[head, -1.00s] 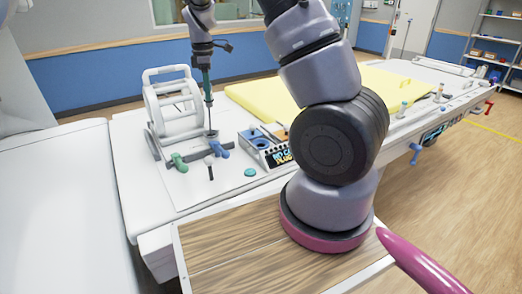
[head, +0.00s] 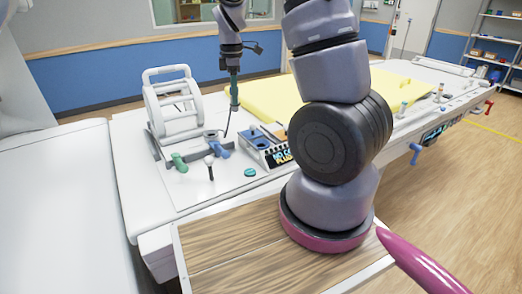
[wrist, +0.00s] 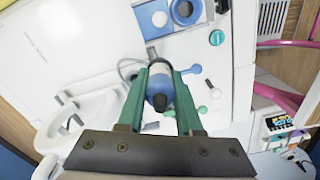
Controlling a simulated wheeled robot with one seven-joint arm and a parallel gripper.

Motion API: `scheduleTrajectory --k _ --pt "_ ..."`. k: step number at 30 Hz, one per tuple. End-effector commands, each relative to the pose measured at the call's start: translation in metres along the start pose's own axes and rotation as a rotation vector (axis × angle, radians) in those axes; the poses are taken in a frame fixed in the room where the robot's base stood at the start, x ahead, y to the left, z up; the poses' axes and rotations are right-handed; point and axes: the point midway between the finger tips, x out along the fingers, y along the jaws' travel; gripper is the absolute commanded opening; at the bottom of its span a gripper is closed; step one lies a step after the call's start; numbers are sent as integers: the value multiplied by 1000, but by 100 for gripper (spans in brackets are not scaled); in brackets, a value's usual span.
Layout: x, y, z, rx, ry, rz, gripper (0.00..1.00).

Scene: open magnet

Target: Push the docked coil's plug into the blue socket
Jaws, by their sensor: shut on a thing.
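My gripper (head: 234,104) is shut on a blue plug (wrist: 159,84) with a dark end, which shows between its green fingers (wrist: 160,72) in the wrist view. A dark cable (head: 227,124) hangs from it in the head view. The white docked coil (head: 173,108) stands on the bed to the left of my gripper; part of it shows at left in the wrist view (wrist: 85,108). The blue socket (wrist: 185,11) is a round blue ring at the top of the wrist view, apart from the plug. In the head view it is on the socket box (head: 264,147), to the gripper's lower right.
A yellow mattress (head: 275,100) lies behind. The box's front sign is partly readable: "NO CO… PLUG…".

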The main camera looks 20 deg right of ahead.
Motion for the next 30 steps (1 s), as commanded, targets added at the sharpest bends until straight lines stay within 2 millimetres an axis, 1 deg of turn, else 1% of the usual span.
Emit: scheduleTrajectory --k 6,24,30 --pt "0 -12 20 4 1 -1 0" --pt "0 -41 71 2 1 1 0" --pt "0 -47 79 2 1 0 0"
